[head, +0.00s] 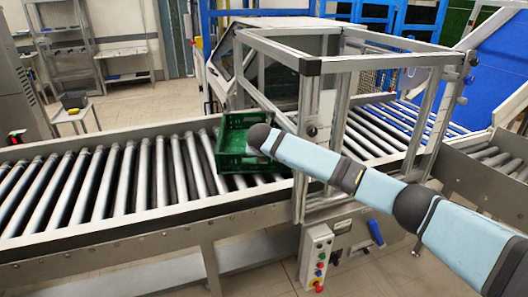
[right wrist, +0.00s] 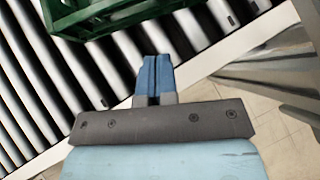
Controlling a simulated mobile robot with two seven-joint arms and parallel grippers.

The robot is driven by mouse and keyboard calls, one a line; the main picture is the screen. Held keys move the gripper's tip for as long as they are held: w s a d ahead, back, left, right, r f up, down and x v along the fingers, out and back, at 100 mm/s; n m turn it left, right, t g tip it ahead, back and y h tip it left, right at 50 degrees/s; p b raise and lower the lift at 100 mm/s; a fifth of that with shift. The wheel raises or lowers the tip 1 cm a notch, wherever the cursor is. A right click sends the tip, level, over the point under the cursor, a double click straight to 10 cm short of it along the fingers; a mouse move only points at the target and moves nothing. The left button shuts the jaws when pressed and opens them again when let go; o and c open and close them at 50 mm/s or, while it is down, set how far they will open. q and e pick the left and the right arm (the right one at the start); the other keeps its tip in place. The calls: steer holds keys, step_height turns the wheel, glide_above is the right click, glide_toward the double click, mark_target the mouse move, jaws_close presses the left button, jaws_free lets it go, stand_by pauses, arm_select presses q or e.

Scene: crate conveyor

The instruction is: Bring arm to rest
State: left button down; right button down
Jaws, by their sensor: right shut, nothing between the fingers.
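My right arm reaches in from the right of the head view, and its wrist end covers the right part of a green crate (head: 232,161). The crate sits on the roller conveyor, just left of the metal frame. In the right wrist view my right gripper (right wrist: 155,64) has its blue fingers together with nothing between them. It is over the conveyor's edge, below and apart from the crate (right wrist: 100,14) in the picture. In the head view this gripper is hidden behind the wrist. My left gripper is not in view.
The roller conveyor (head: 112,178) runs left to right, with bare rollers left of the crate. The metal frame (head: 310,105) stands over the conveyor close to my right arm. A control box (head: 316,258) with buttons hangs below. A small table (head: 72,115) stands at the back left.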

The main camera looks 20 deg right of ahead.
steer(key=s+a+f+m+y+p, duration=0.2)
steer(key=s+a+f+m+y, duration=0.25)
steer(key=s+a+f, duration=0.4)
steer(key=s+a+f+m+y+p, duration=0.25)
steer(key=s+a+f+m, duration=0.25)
steer(key=s+f, duration=0.65)
steer(key=s+d+m+t+p, duration=0.1)
steer(key=s+d+m, duration=0.3)
steer(key=s+m, duration=0.5)
steer(key=s+d+m+t+p, duration=0.1)
steer(key=s+d+m, duration=0.3)
steer(key=s+m, duration=0.6)
steer(key=s+p, duration=0.1)
steer(key=s, duration=1)
steer(key=shift+s+f+t, duration=0.2)
steer(key=shift+t, duration=0.2)
steer(key=shift+d, duration=0.1)
